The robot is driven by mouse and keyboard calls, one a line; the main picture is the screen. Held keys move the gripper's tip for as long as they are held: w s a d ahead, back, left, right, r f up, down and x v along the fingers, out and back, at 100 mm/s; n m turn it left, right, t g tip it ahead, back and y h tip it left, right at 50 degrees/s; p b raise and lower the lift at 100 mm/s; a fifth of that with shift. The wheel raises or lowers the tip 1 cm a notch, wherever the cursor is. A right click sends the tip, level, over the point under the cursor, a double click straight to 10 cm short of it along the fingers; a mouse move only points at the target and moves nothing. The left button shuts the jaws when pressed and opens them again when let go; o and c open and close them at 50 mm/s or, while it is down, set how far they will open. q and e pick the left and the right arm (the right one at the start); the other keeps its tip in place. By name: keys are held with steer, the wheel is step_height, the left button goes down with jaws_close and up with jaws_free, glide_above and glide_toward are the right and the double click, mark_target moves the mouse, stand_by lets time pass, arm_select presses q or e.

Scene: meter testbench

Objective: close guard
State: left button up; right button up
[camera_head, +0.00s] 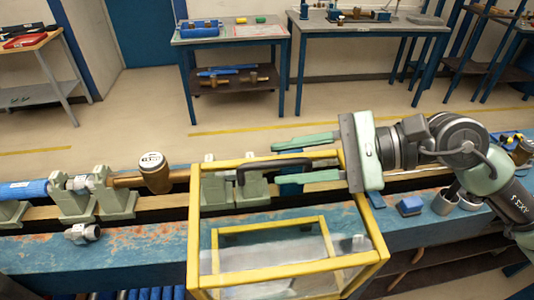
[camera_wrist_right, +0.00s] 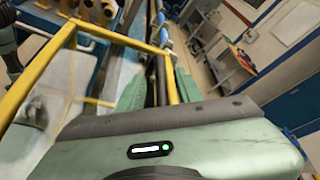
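The guard (camera_head: 195,225) is a yellow frame with clear panels at the front of the bench, its top bar running level across the rail. A black handle (camera_head: 243,172) is on that top bar. My right gripper (camera_head: 274,162) comes in from the right, its two green fingers apart, one beyond and one on the near side of the bar and handle. In the right wrist view, the yellow bar (camera_wrist_right: 171,80) and dark handle pass between the spread fingers (camera_wrist_right: 158,78). Whether a finger touches them cannot be told. My left gripper is not in view.
A blue worn bench (camera_head: 130,245) carries a rail with pale green clamps (camera_head: 78,200), a brass meter (camera_head: 153,172) and a blue pipe (camera_head: 25,190). A small grey fitting (camera_head: 82,233) and blue block (camera_head: 410,206) lie on it. The floor behind is clear before the work tables (camera_head: 365,28).

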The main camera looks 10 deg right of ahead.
mark_target(277, 163)
steer(key=p+x, duration=0.1)
steer(key=x, duration=0.2)
steer(key=shift+a+r, duration=0.1)
steer(key=shift+a, duration=0.1)
steer(key=shift+w+a+f, duration=0.1)
steer(key=shift+a+f, duration=0.1)
jaws_close()
stand_by(1.1)
